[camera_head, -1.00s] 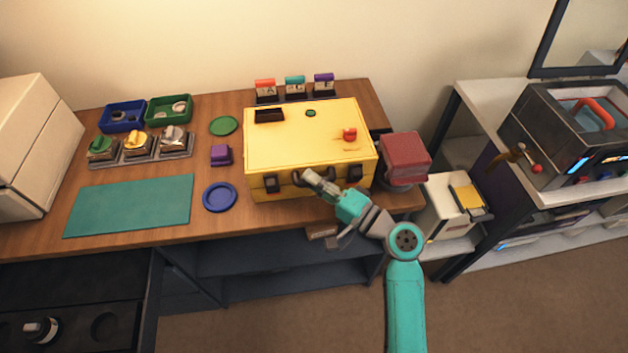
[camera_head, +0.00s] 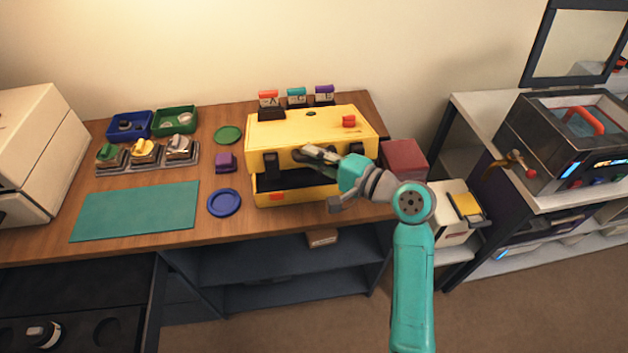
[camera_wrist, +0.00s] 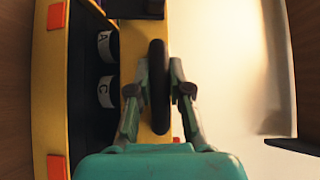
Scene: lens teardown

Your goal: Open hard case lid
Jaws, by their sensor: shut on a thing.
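The yellow hard case (camera_head: 297,199) stands on the wooden table. Its lid (camera_head: 285,131) is raised part way at the front, with a dark gap between lid and base. My gripper (camera_head: 303,154) is at the lid's front edge. In the wrist view my gripper (camera_wrist: 159,78) is shut on the black lid handle (camera_wrist: 158,118), one finger on each side. The wrist view also shows the case's yellow rim (camera_wrist: 45,100) with orange catches, and two round items marked A (camera_wrist: 105,46) and C (camera_wrist: 106,92) inside the dark interior. The rest of the interior is hidden.
Three coloured label cards (camera_head: 297,92) stand close behind the lid. A dark red box (camera_head: 404,160) is right of the case. A blue disc (camera_head: 224,202), a purple block (camera_head: 225,162) and a green disc (camera_head: 228,135) lie to the left. The teal mat (camera_head: 135,211) is clear.

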